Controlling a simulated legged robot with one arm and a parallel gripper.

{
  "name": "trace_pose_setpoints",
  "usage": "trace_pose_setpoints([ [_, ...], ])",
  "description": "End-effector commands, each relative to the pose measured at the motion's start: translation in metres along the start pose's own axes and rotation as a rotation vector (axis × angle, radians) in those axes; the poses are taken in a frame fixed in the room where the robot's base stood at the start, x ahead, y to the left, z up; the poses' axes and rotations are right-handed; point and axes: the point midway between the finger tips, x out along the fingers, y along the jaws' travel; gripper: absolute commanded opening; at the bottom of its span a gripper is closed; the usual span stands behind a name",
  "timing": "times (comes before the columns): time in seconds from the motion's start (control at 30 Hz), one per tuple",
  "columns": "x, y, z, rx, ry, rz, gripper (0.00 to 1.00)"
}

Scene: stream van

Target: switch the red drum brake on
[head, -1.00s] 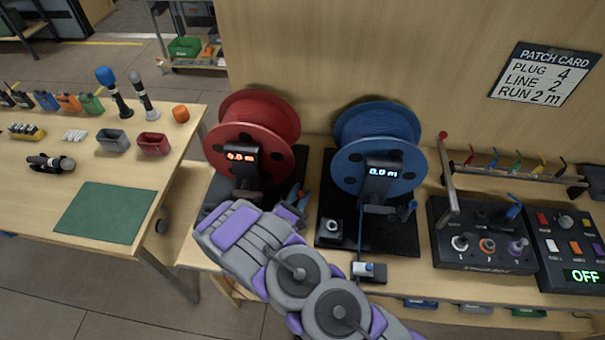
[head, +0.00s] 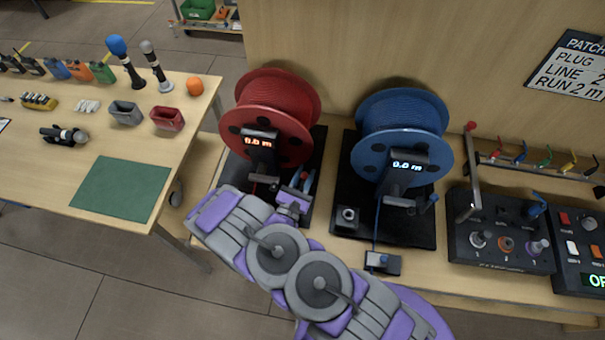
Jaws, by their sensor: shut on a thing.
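The red drum (head: 282,92) stands on a black base at the left of the bench, and its display (head: 258,141) reads 0.0 m. My gripper (head: 306,182) is at the front right of this drum, with blue-grey fingers partly hidden by my wrist.
The blue drum's crank (head: 431,201) and a small box on a cable (head: 383,262) lie right of my arm. A control panel (head: 500,255) stands farther right. A table with a green mat (head: 120,188) is at the left, with floor between it and my arm.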

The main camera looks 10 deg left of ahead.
Motion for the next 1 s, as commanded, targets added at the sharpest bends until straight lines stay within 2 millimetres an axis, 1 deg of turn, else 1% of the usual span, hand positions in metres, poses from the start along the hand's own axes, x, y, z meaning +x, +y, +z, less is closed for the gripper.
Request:
trace_pose_setpoints([
  [0.03,-0.001,-0.002,-0.003,-0.007,0.006,-0.001,0.00],
  [0.33,-0.002,0.000,-0.004,-0.010,0.008,-0.001,0.00],
  [0.37,-0.002,0.000,-0.005,-0.011,0.008,0.000,0.31],
  [0.57,-0.002,0.001,-0.004,-0.009,0.005,0.000,0.50],
  [0.83,-0.001,-0.001,-0.003,-0.007,0.004,-0.001,0.50],
  [1.0,0.001,-0.010,-0.005,-0.012,0.003,-0.001,0.50],
])
